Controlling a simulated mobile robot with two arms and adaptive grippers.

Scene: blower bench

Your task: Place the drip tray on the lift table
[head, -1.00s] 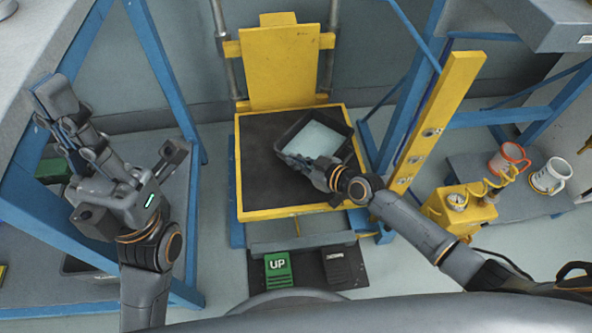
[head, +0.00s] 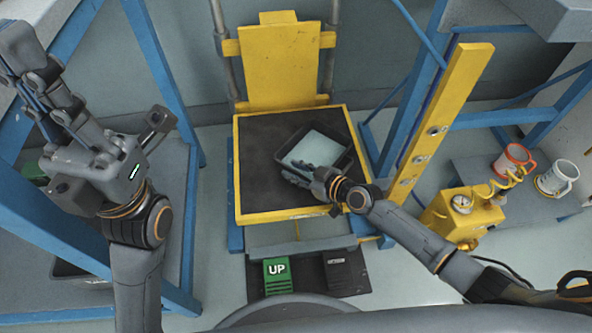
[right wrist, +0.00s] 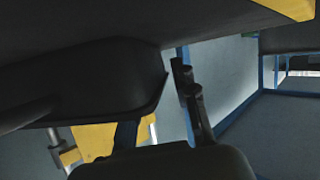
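The drip tray (head: 345,160) is a dark rectangular tray with a pale bottom inside. It is at the lift table's (head: 262,180) black top, towards the right, turned at an angle; whether it rests flat is hard to tell. My right gripper (head: 298,172) is at the tray's near left wall. The right wrist view shows the tray's dark side and rim (right wrist: 110,85) close to a finger, with the other finger not clear. Whether the fingers are clamped is hidden. My left gripper (head: 30,75) is raised at the left, away from the tray, its fingers overlapping in view.
A yellow post (head: 440,120) and blue frame stand right of the table. A yellow gauge unit (head: 462,212), an orange-rimmed mug (head: 513,160) and a white mug (head: 557,177) are farther right. A green UP pedal (head: 277,275) and a dark pedal (head: 340,270) lie in front.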

